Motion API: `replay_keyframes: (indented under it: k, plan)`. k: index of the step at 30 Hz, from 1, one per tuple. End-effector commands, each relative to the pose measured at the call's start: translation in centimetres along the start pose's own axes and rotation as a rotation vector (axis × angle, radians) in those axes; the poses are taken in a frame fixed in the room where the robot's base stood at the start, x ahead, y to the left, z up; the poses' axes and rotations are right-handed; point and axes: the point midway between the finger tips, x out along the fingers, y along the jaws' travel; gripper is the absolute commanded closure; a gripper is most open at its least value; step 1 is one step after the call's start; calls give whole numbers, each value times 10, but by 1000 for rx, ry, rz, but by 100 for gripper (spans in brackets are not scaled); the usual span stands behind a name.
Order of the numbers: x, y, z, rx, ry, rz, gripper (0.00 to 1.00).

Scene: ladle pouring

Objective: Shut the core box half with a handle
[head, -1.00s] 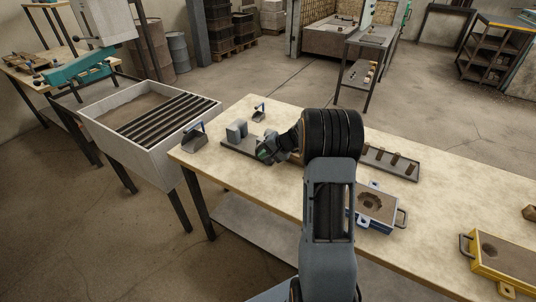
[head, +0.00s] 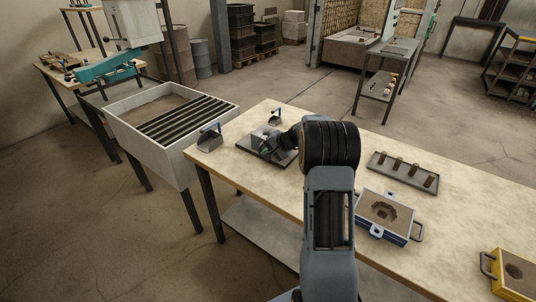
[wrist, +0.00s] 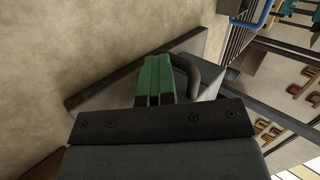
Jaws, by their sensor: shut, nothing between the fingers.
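The grey core box (head: 259,134) stands on a dark flat plate (head: 247,154) near the left end of the bench. My gripper (head: 267,148) is at its right side and covers part of it, so the gap between the halves cannot be made out. In the wrist view my green fingertips (wrist: 154,78) are together with nothing between them. A curved grey handle (wrist: 188,72) shows just right of the fingertips, close beside them; contact cannot be told. The dark plate (wrist: 90,98) lies below, and the box half is mostly hidden behind my gripper.
To the right are a dark rack (head: 402,172), a blue-sided mould box (head: 384,216) and a yellow box (head: 514,272). A sand bin (head: 170,118) adjoins the bench's left end.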

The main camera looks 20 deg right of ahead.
Motion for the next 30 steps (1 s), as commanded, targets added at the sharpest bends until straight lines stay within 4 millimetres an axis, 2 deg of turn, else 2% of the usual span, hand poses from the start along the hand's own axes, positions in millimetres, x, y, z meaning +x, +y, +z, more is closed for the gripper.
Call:
replay_keyframes:
  k: [1, 8, 16, 18, 24, 30]
  plan:
    - [0, -6, -2, -4, 9, -8, 100]
    - [-1, -5, -2, -7, 10, -11, 100]
    - [-22, 20, -2, -13, -1, -6, 100]
    - [-41, 14, -2, -16, -2, -8, 100]
    - [-84, 19, -4, -7, 3, -5, 100]
    - [-111, 20, -4, -7, 0, -4, 100]
